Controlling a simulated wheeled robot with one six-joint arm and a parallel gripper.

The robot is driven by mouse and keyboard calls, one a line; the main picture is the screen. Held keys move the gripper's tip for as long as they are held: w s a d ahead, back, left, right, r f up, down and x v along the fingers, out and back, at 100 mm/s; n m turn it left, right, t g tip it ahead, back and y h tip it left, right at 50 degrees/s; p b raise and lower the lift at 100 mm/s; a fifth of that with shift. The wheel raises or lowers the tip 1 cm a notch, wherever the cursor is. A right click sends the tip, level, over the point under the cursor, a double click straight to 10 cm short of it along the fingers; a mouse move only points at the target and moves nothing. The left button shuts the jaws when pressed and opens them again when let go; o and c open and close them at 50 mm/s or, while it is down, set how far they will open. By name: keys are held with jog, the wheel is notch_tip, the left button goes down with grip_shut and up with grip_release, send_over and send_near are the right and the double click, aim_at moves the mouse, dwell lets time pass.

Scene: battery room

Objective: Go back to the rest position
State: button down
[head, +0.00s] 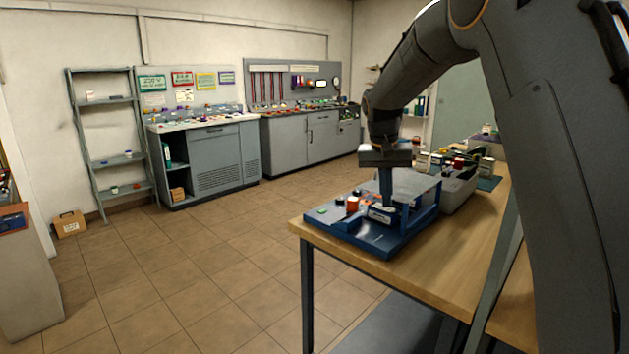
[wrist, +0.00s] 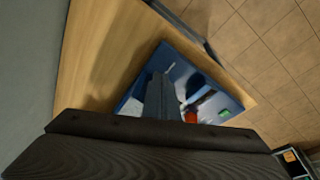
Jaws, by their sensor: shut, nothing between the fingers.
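My gripper (head: 387,197) is over the blue device (head: 378,243) near the front left corner of the wooden table, with its fingers pointing down and together. Nothing shows between them. The fingertips are close to a small labelled block on the device; I cannot tell whether they touch it. In the wrist view my gripper (wrist: 158,82) reaches over the blue device (wrist: 234,104), and the dark gripper body hides the lower part of the picture. An orange-red knob (head: 352,204) and a green button (head: 322,210) sit on the device, left of my gripper.
The wooden table (head: 470,237) has a grey bin (head: 458,196) and other items behind the device. Grey cabinets (head: 210,160) and a shelf rack (head: 110,160) stand along the far wall. The tiled floor (head: 190,265) left of the table is open. A cardboard box (head: 69,224) stands by the rack.

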jog(key=s+f+n, duration=0.1)
jog(key=s+f, duration=0.3)
jog(key=s, duration=0.8)
jog(key=s+f+n+y, duration=0.1)
jog(key=s+f, duration=0.4)
jog(key=s, duration=0.7)
jog(key=s+f+n+g, duration=0.1)
jog(key=s+f, duration=0.3)
jog(key=s, duration=0.7)
jog(key=shift+s+d+f+y, duration=0.15)
jog(key=shift+s+y, duration=0.25)
